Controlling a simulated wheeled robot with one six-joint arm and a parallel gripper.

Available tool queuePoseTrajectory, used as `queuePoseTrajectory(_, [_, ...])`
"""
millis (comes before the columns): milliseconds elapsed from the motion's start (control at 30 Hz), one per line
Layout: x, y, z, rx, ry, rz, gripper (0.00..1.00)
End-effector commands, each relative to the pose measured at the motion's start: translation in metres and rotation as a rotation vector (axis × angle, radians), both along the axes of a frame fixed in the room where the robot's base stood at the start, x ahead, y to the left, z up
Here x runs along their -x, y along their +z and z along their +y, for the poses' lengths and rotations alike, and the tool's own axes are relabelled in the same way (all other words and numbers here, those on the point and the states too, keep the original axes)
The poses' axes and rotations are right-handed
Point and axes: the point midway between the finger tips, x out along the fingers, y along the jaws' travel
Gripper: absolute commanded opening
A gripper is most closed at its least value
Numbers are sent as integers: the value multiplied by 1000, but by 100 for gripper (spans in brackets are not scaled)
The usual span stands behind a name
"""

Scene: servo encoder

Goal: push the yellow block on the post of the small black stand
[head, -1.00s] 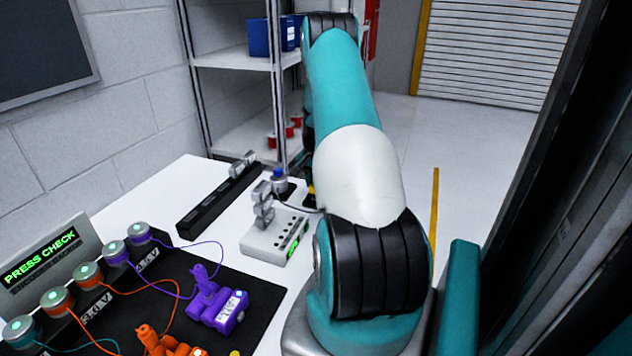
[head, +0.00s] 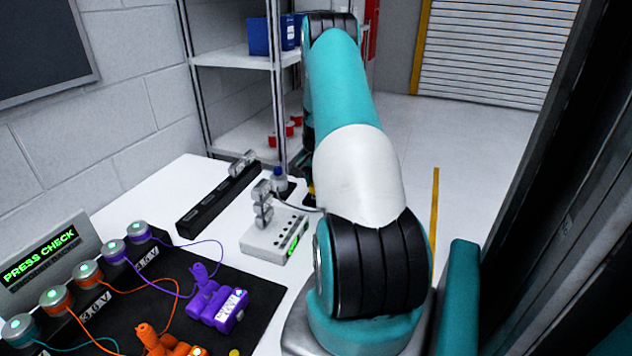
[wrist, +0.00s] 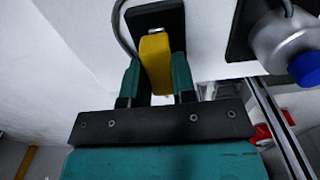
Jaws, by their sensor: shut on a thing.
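In the wrist view the yellow block (wrist: 155,62) sits between the two teal fingers of my gripper (wrist: 157,80), which is shut on it. The far end of the block overlaps the small black stand (wrist: 172,18). A small pale spot shows at that end. I cannot tell how far the block is on the post, as the post is mostly hidden. In the head view my arm hides the gripper, and only a sliver of yellow and black shows beside the arm.
A silver cylinder with a blue cap (wrist: 303,65) stands right of the stand in the wrist view. A dark cable runs close by on the left. In the head view a grey box (head: 275,238), a black rail (head: 215,205) and a purple servo (head: 215,305) are on the table.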

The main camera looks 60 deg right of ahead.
Motion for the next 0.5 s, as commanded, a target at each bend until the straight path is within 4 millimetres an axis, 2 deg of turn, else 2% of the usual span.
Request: queuePoseTrajectory(500, [0,-7,0,0,0,0,2])
